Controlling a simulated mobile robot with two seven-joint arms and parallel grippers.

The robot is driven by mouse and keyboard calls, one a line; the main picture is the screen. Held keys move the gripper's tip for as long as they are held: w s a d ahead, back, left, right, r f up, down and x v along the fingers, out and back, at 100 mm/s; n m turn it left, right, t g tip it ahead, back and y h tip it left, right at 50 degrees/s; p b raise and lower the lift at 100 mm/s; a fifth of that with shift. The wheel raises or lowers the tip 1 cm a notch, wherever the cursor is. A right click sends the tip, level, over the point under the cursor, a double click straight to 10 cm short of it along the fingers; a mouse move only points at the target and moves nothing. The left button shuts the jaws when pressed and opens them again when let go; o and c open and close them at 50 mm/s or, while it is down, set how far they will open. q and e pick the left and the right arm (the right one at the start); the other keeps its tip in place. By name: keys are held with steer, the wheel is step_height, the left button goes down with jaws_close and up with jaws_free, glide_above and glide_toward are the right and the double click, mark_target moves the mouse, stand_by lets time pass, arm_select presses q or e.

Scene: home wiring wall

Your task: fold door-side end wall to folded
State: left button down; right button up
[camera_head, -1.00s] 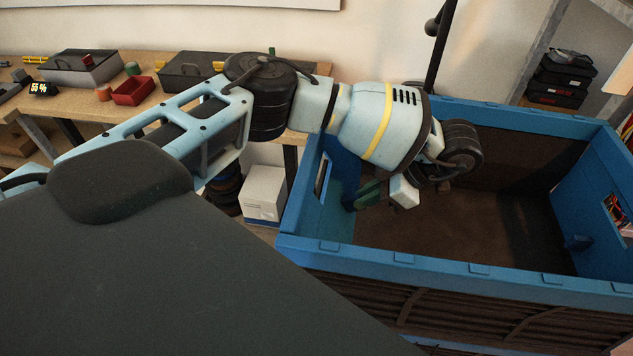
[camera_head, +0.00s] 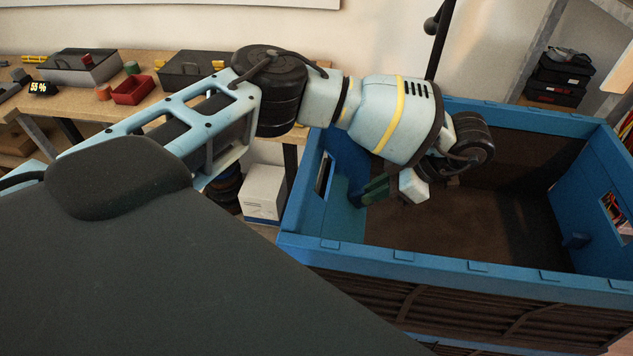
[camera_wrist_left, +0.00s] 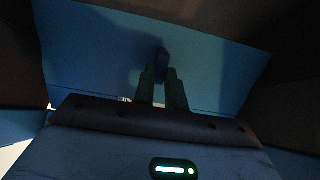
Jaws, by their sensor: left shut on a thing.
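A blue folding crate (camera_head: 400,262) stands at the right in the head view. Its left end wall (camera_head: 345,172), which I take as the door-side end wall, leans a little inward from the rim. My left gripper (camera_head: 368,192) reaches down inside the crate from above. Its dark green fingers are shut on a small tab on the inner face of this wall. In the left wrist view the fingers (camera_wrist_left: 163,80) close around the blue tab (camera_wrist_left: 162,58), with the blue wall panel (camera_wrist_left: 215,70) behind. My wrist hides part of the crate's inside. My right gripper is not in view.
The opposite end wall (camera_head: 592,205) stands upright with a similar tab. The crate floor (camera_head: 470,220) looks bare. A workbench (camera_head: 150,110) with boxes and a red tray (camera_head: 133,91) is at the back left. A white box (camera_head: 264,194) stands beside the crate.

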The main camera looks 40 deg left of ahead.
arm_select(q)
steer(key=shift+w+d+r, duration=0.1)
steer(key=shift+d+r, duration=0.15)
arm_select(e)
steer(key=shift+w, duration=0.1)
arm_select(q)
steer(key=shift+v, duration=0.95)
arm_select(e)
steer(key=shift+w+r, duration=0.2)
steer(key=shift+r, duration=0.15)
arm_select(q)
steer(key=shift+r, duration=0.15)
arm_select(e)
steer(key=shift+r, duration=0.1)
arm_select(q)
steer(key=shift+w+d+r+p, duration=0.1)
steer(key=shift+d+r+p, duration=0.15)
steer(key=shift+r, duration=0.2)
steer(key=shift+w+d+r+p, duration=0.1)
steer(key=shift+r+p, duration=0.1)
steer(key=shift+r, duration=0.25)
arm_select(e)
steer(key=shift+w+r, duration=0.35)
arm_select(q)
steer(key=shift+r, duration=0.15)
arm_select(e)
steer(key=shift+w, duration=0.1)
